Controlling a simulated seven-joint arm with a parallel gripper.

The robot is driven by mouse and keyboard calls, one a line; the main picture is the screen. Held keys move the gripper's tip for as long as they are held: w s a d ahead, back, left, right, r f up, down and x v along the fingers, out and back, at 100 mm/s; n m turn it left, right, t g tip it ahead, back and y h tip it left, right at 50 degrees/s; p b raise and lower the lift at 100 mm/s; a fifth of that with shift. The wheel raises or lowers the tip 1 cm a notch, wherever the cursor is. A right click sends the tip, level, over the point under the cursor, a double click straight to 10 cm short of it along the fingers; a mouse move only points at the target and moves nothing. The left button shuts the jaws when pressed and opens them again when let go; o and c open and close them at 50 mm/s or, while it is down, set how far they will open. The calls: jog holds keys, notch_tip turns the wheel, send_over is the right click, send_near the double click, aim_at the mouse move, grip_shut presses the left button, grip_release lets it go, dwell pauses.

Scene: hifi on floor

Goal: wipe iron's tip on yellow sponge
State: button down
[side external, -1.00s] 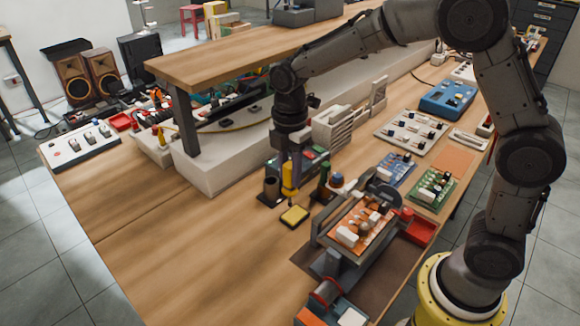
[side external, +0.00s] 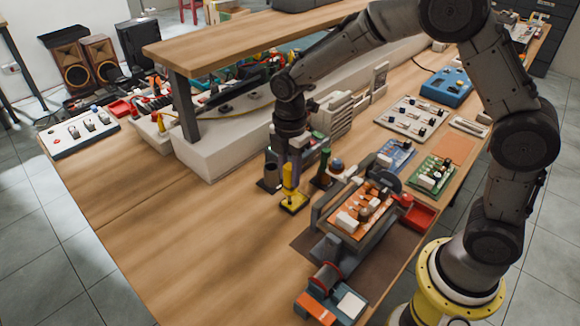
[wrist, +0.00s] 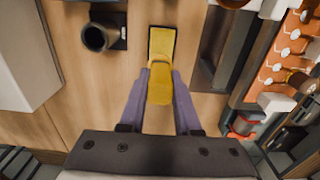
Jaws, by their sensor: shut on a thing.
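My gripper (side external: 290,176) is shut on the soldering iron's yellow handle (side external: 288,180), which it holds upright, tip down. The yellow sponge (side external: 294,202) lies in a small dark tray on the bench, right under the iron. In the wrist view the handle (wrist: 160,84) sits between my two purple-grey fingers (wrist: 159,95). The sponge (wrist: 162,42) shows just beyond it. The iron's tip is over or at the sponge; I cannot tell whether they touch, as the handle hides the tip in the wrist view.
A dark cup-like holder (wrist: 97,37) stands left of the sponge. To the right, a vise-like stand holds an orange circuit board (side external: 362,207). A solder spool (side external: 325,277) is at the front. The white shelf base (side external: 215,160) is behind.

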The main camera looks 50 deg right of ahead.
jog(key=d+r, duration=0.3)
jog(key=r, duration=0.5)
jog(key=shift+d, duration=0.2)
dwell(3.4)
jog(key=shift+r, duration=0.15)
dwell(0.4)
